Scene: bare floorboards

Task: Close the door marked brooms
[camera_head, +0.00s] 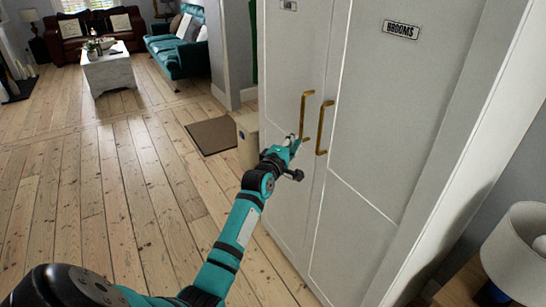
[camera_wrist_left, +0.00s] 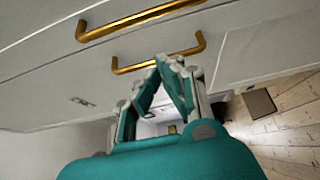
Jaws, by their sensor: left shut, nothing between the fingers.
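The door marked brooms (camera_head: 385,130) is the right one of two tall pale grey doors, with a black-and-white label (camera_head: 401,29) near its top. It looks about flush with the left door (camera_head: 291,65); I cannot tell whether a small gap is left. Its brass handle (camera_head: 323,128) stands beside the left door's brass handle (camera_head: 303,115). My left gripper (camera_head: 296,141) is shut and empty, by the lower end of the left door's handle; contact is unclear. In the left wrist view its fingertips (camera_wrist_left: 170,60) meet in front of the two handles (camera_wrist_left: 140,18). My right gripper is not in view.
A pale box-like object (camera_head: 247,138) stands left of the doors, near a brown mat (camera_head: 212,135). A lamp (camera_head: 520,250) stands at the lower right. A teal sofa (camera_head: 180,52) and white table (camera_head: 109,70) are farther back. The floorboards at left are clear.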

